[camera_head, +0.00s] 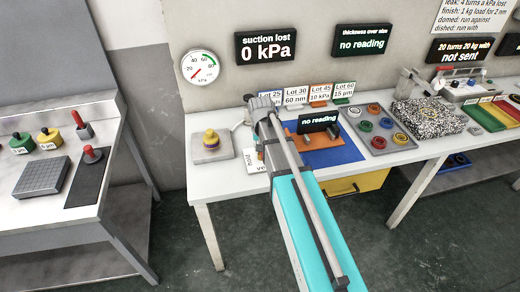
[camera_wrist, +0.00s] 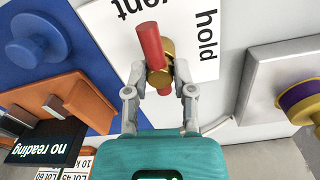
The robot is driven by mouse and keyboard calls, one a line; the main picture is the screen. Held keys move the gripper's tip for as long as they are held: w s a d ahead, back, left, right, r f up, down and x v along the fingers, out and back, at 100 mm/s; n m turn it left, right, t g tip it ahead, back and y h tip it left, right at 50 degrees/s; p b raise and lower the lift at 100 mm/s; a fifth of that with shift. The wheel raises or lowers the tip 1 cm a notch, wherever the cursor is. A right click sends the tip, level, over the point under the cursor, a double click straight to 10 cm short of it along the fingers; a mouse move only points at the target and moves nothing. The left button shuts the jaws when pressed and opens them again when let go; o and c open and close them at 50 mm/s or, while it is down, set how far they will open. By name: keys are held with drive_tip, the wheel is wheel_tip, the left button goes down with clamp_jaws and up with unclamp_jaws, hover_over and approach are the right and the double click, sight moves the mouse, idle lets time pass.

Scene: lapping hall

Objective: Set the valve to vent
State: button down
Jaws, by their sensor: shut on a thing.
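In the wrist view the valve is a brass body (camera_wrist: 161,66) with a red lever (camera_wrist: 150,42) across it, on a white card (camera_wrist: 195,35) marked "hold" and "vent". The lever's long end leans toward the top, between the two words and nearer "vent". My gripper (camera_wrist: 160,78) is shut on the valve's lever, with one finger on each side. The exact contact is partly hidden by the fingers. In the head view my arm covers most of the valve, and my gripper (camera_head: 262,105) is over the white bench.
A grey block with a brass-and-purple knob (camera_head: 211,139) stands left of the valve. A blue mat (camera_head: 335,157) with an orange plate and a "no reading" display (camera_head: 318,121) lies right. A gauge (camera_head: 200,67) and a sign "suction lost 0 kPa" (camera_head: 266,46) hang behind.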

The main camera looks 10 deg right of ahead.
drive_tip(key=shift+w+n, duration=0.2)
drive_tip(key=shift+n, duration=0.3)
drive_tip(key=shift+c, duration=2.2)
unclamp_jaws()
drive_tip(key=shift+s, duration=0.1)
drive_tip(key=shift+s, duration=0.1)
drive_tip(key=s+r+p, duration=0.2)
drive_tip(key=s, duration=0.6)
drive_tip(key=s+r+n+p, duration=0.1)
drive_tip(key=s+r+p, duration=0.1)
drive_tip(key=s, duration=0.5)
drive_tip(key=shift+s+a+r+n+p, duration=0.25)
drive_tip(key=shift+s+r+n+p, duration=0.05)
drive_tip(key=shift+s+r+p, duration=0.1)
